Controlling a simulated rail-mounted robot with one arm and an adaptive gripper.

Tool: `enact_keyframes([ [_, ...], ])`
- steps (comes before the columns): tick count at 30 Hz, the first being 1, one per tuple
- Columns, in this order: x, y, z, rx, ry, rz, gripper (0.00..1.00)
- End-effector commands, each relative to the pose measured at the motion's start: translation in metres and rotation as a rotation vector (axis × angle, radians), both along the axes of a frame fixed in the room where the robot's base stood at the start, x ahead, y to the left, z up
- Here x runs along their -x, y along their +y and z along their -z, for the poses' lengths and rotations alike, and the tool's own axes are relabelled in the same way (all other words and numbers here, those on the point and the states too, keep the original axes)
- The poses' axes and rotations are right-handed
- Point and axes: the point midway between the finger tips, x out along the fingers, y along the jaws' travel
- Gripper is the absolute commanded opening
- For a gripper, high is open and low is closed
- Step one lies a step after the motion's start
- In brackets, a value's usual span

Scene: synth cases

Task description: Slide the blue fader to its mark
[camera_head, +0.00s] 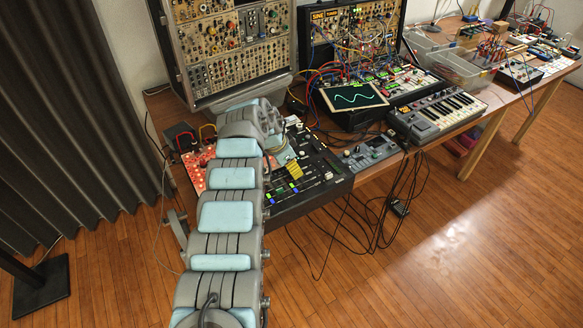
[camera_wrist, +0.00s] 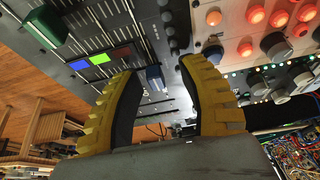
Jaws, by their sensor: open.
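The black mixer (camera_head: 325,160) lies at the table's front edge, partly hidden by my arm. In the wrist view its grey-looking panel (camera_wrist: 105,25) has slots and caps. A dark blue fader cap (camera_wrist: 155,78) shows in the gap between the two yellow fingers of my gripper (camera_wrist: 159,66). The fingers are apart, and I see no clear contact with the cap. A bright blue square (camera_wrist: 79,65) and a green square (camera_wrist: 102,59) sit left of the fingers; I cannot tell which is the mark. In the head view the gripper (camera_head: 294,170) is over the mixer.
A green cap (camera_wrist: 46,26) stands at the wrist view's upper left. An orange-knobbed panel (camera_wrist: 255,25) lies to the right. In the head view, a small grey device (camera_head: 370,152), a keyboard synth (camera_head: 440,112) and a scope screen (camera_head: 354,96) stand right of the mixer. Cables hang below.

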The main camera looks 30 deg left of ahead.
Motion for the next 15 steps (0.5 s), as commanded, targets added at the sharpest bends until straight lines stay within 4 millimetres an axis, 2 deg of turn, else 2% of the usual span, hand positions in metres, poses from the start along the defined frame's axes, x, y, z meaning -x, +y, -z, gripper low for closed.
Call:
enact_keyframes([
  [15, 0.011, 0.006, -0.028, -0.001, -0.002, -0.002, 0.41],
])
